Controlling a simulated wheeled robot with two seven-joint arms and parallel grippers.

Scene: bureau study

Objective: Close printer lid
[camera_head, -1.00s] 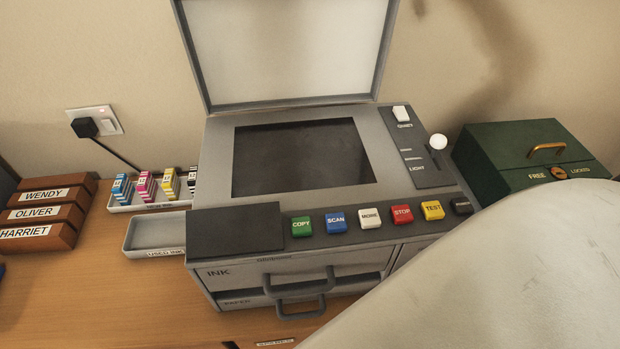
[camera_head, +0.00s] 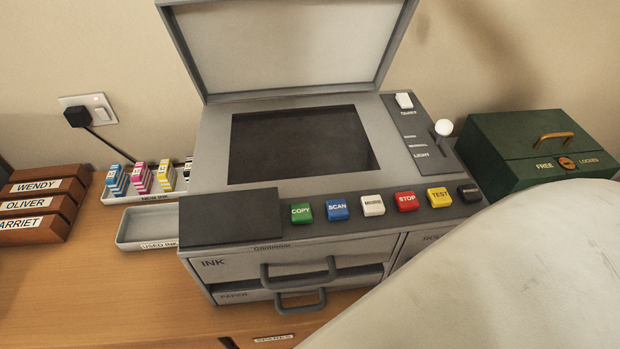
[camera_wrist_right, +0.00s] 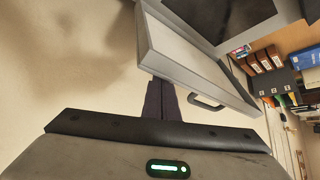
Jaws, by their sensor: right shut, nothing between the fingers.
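The printer (camera_head: 218,262) stands on the desk with its lid (camera_head: 290,45) open, raised well above the dark scanner glass (camera_head: 300,145). The lid's pale inner face shows, and its top edge is cut off by the head view. In the right wrist view, my right gripper (camera_wrist_right: 158,88) is shut and empty. Its dark fingers reach up to the lid's free edge (camera_wrist_right: 185,77), with the tips hidden behind it; I cannot tell whether they touch. A handle (camera_wrist_right: 208,102) sits on that edge. My left gripper is in neither view.
A green box (camera_head: 525,150) stands right of the printer. Ink cartridges (camera_head: 141,178), an empty used-ink tray (camera_head: 147,243) and wooden name blocks (camera_head: 42,205) are on the left. The wall is close behind. My pale arm covers the lower right.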

